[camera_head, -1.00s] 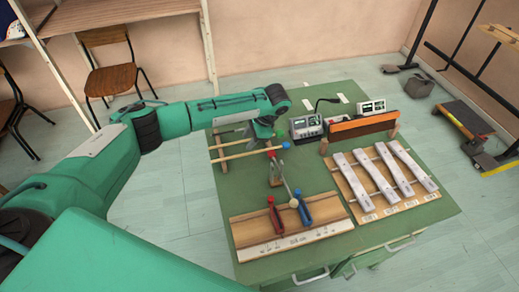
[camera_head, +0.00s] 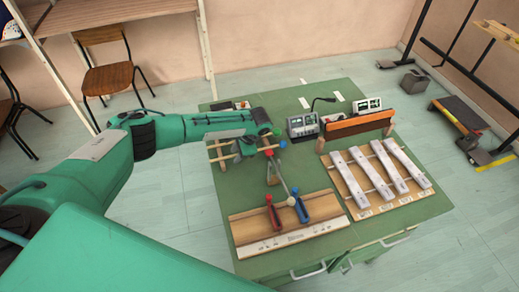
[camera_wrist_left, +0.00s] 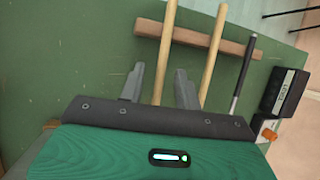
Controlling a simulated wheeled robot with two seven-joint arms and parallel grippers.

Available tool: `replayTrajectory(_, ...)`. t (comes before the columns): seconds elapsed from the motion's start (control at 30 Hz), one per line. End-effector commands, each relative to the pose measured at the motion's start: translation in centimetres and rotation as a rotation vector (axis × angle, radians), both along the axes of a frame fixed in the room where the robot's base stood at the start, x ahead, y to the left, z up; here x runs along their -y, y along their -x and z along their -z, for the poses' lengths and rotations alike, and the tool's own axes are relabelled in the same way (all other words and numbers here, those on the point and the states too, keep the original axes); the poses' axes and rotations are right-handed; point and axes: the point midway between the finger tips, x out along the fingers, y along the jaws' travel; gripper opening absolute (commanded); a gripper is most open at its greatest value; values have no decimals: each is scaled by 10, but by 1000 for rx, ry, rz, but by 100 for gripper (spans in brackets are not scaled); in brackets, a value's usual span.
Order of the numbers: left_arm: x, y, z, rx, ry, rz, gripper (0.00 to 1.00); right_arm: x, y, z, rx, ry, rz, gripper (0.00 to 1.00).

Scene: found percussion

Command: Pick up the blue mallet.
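The blue mallet's round blue head (camera_head: 283,144) shows just past my left gripper, with a red head (camera_head: 268,153) and a green head (camera_head: 277,132) near it. My left wrist hides much of the sticks. In the left wrist view, two pale wooden sticks (camera_wrist_left: 212,60) lie across a wooden bar, with a black stick (camera_wrist_left: 243,75) to their right. My left gripper (camera_wrist_left: 158,88) is open, with one wooden stick between or below its fingers; contact cannot be told. The mallet heads are out of that view, so stick colours cannot be matched. My right gripper is not in view.
The green table (camera_head: 225,190) also holds a wooden board (camera_head: 290,238) with red and blue handles, metal bars on a frame (camera_head: 385,180), an orange-topped block (camera_head: 357,126) and small instruments (camera_head: 304,125). A chair (camera_head: 107,72) stands beyond the table.

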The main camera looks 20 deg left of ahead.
Motion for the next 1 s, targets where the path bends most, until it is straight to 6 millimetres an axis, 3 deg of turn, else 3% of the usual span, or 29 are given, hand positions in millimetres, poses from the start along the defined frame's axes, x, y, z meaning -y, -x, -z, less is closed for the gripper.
replayTrajectory(0.03, 0, 0, 0, 0, 0, 0, 24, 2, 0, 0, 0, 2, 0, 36)
replayTrajectory(0.17, 0, 0, 0, 0, 0, 0, 0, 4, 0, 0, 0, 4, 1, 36)
replayTrajectory(0.67, 1, -1, -9, 1, 2, 0, 0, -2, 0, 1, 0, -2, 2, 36)
replayTrajectory(0.87, 0, -1, -42, 3, 2, 0, 0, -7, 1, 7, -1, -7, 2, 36)
replayTrajectory(1.0, 0, -1, -82, 5, 2, 1, 0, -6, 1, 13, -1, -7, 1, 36)
